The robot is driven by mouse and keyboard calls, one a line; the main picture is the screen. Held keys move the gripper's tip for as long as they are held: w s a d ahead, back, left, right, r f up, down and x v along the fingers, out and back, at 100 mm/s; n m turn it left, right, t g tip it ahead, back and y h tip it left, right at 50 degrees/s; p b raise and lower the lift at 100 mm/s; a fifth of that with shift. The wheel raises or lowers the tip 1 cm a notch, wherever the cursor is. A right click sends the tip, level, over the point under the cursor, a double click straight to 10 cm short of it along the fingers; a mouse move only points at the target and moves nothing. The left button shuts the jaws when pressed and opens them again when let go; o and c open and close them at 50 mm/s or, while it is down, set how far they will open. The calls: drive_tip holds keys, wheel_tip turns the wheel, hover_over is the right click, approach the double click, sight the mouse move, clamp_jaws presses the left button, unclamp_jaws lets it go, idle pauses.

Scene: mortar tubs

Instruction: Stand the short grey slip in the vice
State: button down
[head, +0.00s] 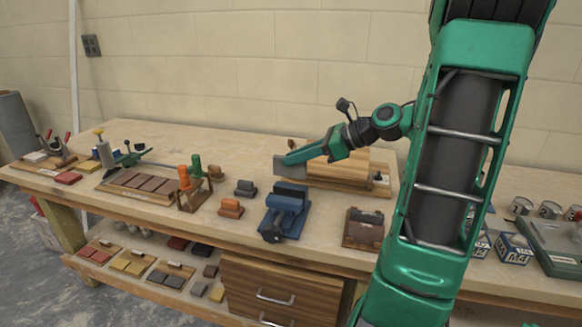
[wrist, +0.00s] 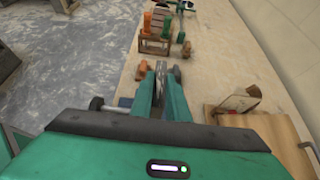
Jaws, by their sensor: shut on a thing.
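My gripper (head: 290,160) is shut on the short grey slip (head: 284,169), which hangs from the fingertips above the bench. In the wrist view my gripper's fingers (wrist: 160,88) are close together, and the slip (wrist: 161,68) shows as a thin grey edge between their tips. The blue vice (head: 285,212) stands on the bench near its front edge, below the slip in the head view. The slip is apart from the vice. In the wrist view only a bit of the vice (wrist: 125,102) shows, left of the fingers; the rest is hidden.
A wooden block-like stand (head: 340,170) lies behind and right of the vice. An orange block (head: 231,207) and a dark grey block (head: 245,188) sit to its left, beside a rack with orange and green handles (head: 190,187). A brown box (head: 363,228) is to the right.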

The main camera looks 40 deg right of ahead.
sight(298, 178)
drive_tip(key=shift+w+a, duration=0.2)
drive_tip(key=shift+w, duration=0.15)
drive_tip(key=shift+a+f, duration=0.1)
drive_tip(key=shift+f, duration=2.05)
drive_tip(key=shift+s+f, duration=0.1)
drive_tip(key=shift+f, duration=0.15)
drive_tip(key=shift+f, duration=1)
drive_tip(key=shift+f, duration=0.15)
drive_tip(key=shift+f, duration=0.75)
